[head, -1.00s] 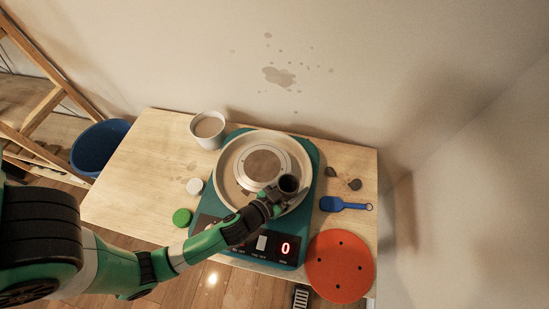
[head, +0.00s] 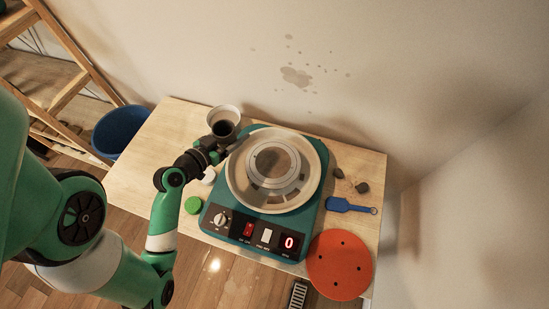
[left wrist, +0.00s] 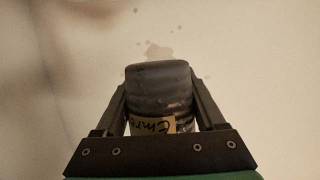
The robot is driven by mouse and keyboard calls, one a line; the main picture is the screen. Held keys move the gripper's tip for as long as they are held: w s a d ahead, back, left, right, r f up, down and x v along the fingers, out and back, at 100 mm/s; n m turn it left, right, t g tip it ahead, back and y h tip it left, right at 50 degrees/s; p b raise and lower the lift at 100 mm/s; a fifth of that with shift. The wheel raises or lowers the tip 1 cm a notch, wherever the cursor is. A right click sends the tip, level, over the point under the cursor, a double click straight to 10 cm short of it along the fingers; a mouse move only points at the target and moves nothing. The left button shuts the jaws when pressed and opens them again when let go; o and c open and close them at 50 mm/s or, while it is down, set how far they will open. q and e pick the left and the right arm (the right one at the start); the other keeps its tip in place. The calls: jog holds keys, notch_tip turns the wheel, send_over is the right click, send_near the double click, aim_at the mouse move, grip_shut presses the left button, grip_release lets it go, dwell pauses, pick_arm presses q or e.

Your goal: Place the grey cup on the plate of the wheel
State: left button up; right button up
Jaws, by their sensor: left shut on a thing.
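My left gripper (head: 215,141) is shut on the dark grey cup (head: 223,129), at the back left of the wheel. The wheel (head: 311,150) is a teal machine with a round pan and a grey-rimmed central plate (head: 272,162). Nothing stands on the plate. My right gripper is not in view.
The white cup (head: 229,110) stands at the table's back left. A green lid (head: 192,205) and a small white piece (head: 209,175) lie left of the wheel. The table's left part is clear.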

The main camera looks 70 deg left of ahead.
pick_arm(q)
jog(key=w+d+f, duration=0.3)
jog(key=w+f, duration=0.1)
jog(key=w, duration=0.4)
jog(key=b, duration=0.2)
send_over(278, 156)
jog(key=s, duration=0.1)
notch_tip(278, 156, down, 5)
jog(key=shift+a+r, duration=0.1)
jog(key=shift+r, duration=0.05)
jog(key=shift+w, duration=0.15)
jog(key=shift+w+f+b, duration=0.15)
jog(key=shift+f+b, duration=0.25)
jog(key=shift+b, duration=0.1)
jog(key=f+b, duration=0.2)
jog(key=f, duration=0.1)
jog(key=shift+w+f, duration=0.2)
jog(key=o, duration=1.6)
jog(key=shift+c, duration=0.2)
